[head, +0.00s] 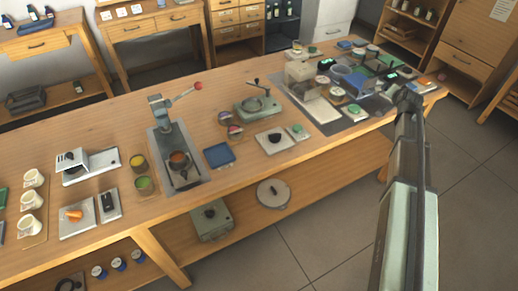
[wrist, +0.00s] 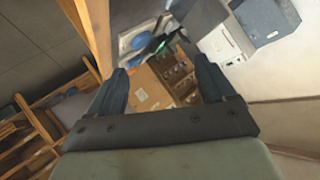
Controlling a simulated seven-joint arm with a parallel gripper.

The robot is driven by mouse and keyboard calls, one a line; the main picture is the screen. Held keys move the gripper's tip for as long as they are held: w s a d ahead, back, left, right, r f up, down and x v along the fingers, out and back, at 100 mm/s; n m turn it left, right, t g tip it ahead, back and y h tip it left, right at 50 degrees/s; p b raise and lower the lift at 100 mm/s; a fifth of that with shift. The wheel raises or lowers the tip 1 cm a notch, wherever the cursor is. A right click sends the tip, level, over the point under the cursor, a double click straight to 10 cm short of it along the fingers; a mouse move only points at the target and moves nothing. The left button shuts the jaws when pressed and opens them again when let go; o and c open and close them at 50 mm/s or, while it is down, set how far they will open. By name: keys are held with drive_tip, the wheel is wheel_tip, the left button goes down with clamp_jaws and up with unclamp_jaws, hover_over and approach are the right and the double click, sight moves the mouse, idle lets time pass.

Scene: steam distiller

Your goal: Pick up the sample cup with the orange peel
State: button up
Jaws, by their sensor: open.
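Several small cups stand on the long wooden table (head: 110,130) in the head view. A round cup with orange-brown content (head: 179,158) sits at the lever press (head: 165,128). A yellow-topped cup (head: 138,162) and a green-topped cup (head: 144,184) stand just left of the press. An orange piece (head: 73,215) lies on a pale square plate further left. I cannot tell for sure which cup holds orange peel. My gripper (wrist: 160,84) is open and empty in the wrist view. In the head view my arm's end is by the table's right end, far from these cups.
White mugs (head: 31,200) stand on a board at the table's left. A grey mat (head: 345,118) crowded with a blue bowl and several containers fills the right end, near my arm. A blue tray (head: 219,155) lies right of the press. Bare tabletop lies behind the press.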

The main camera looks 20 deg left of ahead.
drive_tip(key=s+a+r+n+g+y, duration=0.1)
drive_tip(key=a+r+n+y, duration=0.15)
drive_tip(key=a, duration=0.95)
drive_tip(key=s+a+r+n+g+y, duration=0.1)
drive_tip(key=a+r+n+g, duration=0.15)
drive_tip(key=a, duration=0.95)
drive_tip(key=s+a+n+g, duration=0.2)
drive_tip(key=s+a, duration=0.3)
drive_tip(key=a, duration=0.4)
drive_tip(key=s+a+n+g, duration=0.1)
drive_tip(key=s+a+n, duration=0.2)
drive_tip(key=s+a, duration=0.5)
drive_tip(key=s+a+r+n+g, duration=0.1)
drive_tip(key=s+a+n+g, duration=0.25)
drive_tip(key=s+a, duration=1.05)
drive_tip(key=n+g+h, duration=0.2)
drive_tip(key=n+h, duration=0.2)
drive_tip(key=n, duration=0.2)
hover_over(178, 160)
drive_tip(key=d, duration=0.1)
wheel_tip(178, 160, down, 5)
drive_tip(key=shift+d, duration=0.1)
drive_tip(key=shift+a+f, duration=0.15)
drive_tip(key=shift+f, duration=0.75)
drive_tip(key=shift+a+f, duration=0.2)
drive_tip(key=shift+f, duration=0.7)
drive_tip(key=shift+a+f, duration=0.15)
drive_tip(key=shift+f, duration=0.75)
